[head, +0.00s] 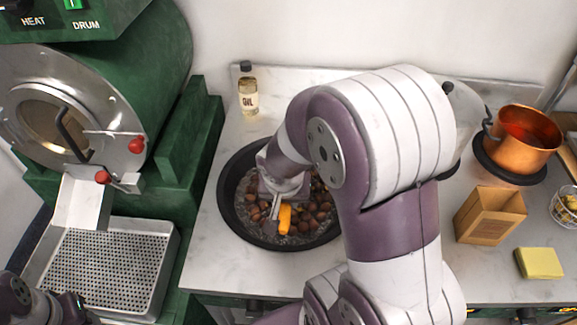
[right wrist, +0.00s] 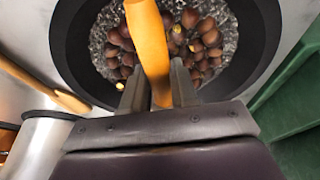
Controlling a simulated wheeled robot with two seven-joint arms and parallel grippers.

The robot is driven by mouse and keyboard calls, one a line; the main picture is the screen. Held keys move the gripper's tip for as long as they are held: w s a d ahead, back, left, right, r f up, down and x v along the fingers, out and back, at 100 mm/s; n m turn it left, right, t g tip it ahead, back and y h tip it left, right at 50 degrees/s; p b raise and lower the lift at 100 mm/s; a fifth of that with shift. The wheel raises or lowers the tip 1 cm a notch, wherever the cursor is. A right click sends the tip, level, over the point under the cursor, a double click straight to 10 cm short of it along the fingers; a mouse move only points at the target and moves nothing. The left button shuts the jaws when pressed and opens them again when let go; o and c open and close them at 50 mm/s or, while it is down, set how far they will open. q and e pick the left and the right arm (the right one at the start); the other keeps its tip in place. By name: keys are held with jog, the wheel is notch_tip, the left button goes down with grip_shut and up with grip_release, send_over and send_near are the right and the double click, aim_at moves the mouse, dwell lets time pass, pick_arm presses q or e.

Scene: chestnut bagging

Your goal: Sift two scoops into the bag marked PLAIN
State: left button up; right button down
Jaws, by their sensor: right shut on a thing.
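My right gripper (head: 272,206) is over the wide dark pan and shut on an orange handle (head: 284,218). In the right wrist view the orange handle (right wrist: 150,50) rises between the fingers (right wrist: 150,92) and runs to the top edge; the tool's working end is not visible. The black-rimmed pan (head: 228,210) holds brown chestnuts (head: 305,222) in grey grit, and its right side is hidden by my arm. An open brown paper bag (head: 488,218) stands upright on the counter at right; its marking is too small to read. My left gripper's fingers are not visible.
A copper pot (head: 525,150) sits on a dark round mat at right. A yellow pad (head: 540,263) and a wire basket (head: 566,207) are near the bag. An oil bottle (head: 248,92) stands behind the pan. The green roaster (head: 150,80) and perforated tray (head: 105,265) are at left.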

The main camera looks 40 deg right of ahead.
dwell(0.3)
jog(key=shift+s+d+f, duration=0.2)
jog(key=shift+s+d, duration=0.6)
jog(key=shift+d, duration=0.15)
